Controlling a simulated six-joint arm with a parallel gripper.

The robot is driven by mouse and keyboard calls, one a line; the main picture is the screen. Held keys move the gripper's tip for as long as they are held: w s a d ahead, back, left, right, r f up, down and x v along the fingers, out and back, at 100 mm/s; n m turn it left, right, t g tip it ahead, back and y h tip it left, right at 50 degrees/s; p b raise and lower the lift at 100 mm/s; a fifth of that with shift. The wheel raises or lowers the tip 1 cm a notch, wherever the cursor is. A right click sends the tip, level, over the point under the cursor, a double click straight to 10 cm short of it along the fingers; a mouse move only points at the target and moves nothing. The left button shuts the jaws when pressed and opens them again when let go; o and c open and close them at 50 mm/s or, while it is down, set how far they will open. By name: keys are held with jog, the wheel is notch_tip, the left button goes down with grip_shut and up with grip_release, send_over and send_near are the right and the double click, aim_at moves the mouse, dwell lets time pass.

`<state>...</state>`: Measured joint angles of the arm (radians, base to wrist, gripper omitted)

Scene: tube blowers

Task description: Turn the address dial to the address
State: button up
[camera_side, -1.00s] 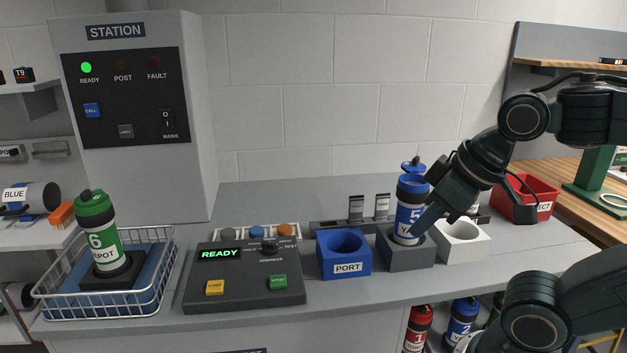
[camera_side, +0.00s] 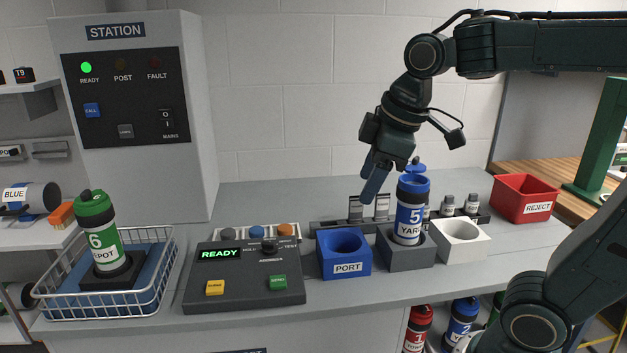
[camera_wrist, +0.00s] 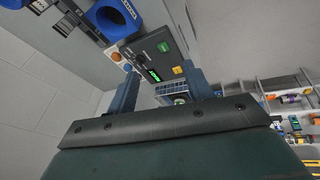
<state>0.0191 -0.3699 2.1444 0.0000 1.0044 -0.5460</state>
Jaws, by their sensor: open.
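The address dial (camera_side: 269,247) is a small dark knob at the top right of the dark control console (camera_side: 240,292); its pointer setting is too small to read. The console display (camera_side: 219,254) shows green READY. A blue carrier (camera_side: 410,212) marked 5 YARD stands upright in the grey block (camera_side: 407,252), its blue cap open on top. My gripper (camera_side: 372,190) is open and empty, above the bench behind the blue PORT block and left of the carrier. In the wrist view the console (camera_wrist: 158,58) lies beyond the two spread fingers (camera_wrist: 165,92).
The blue PORT block (camera_side: 344,257) stands right of the console; a white block (camera_side: 460,242) and red REJECT bin (camera_side: 524,199) stand farther right. A wire basket (camera_side: 103,312) holds a green carrier (camera_side: 97,231) marked 6. Small parts stand behind the console.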

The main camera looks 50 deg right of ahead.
jog(key=w+n+g, duration=0.1)
jog(key=w+n, duration=0.3)
jog(key=w, duration=0.4)
jog(key=n+g, duration=0.3)
jog(key=n, duration=1)
send_over(267, 244)
notch_tip(267, 244, down, 12)
jog(key=shift+f, duration=0.2)
jog(key=shift+f, duration=0.1)
notch_tip(267, 244, down, 14)
jog(key=shift+r, duration=0.2)
jog(key=c, duration=1)
